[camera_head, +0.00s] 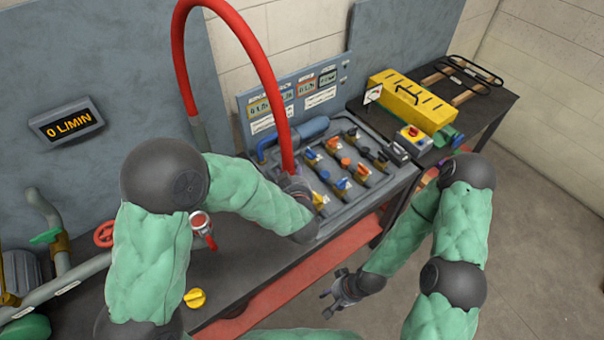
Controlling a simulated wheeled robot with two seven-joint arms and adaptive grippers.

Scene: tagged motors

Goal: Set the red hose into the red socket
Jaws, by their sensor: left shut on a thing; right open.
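The red hose (262,62) rises from a fitting at the wall, arches over and comes down to my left gripper (291,182). My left gripper is shut on the hose's lower end, above the front left part of the grey valve panel. My forearm and wrist partly hide the fingers and the hose tip. A red-ringed fitting (201,221) stands on the bench left of the panel; I cannot tell whether it is the red socket. My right gripper (331,298) is open and empty, low in front of the bench.
The panel (375,193) carries several blue, orange, yellow and black valve handles. A yellow box (412,101) stands on the back right table. A red handwheel (104,234) and a yellow knob (195,298) are at left. Floor at right is clear.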

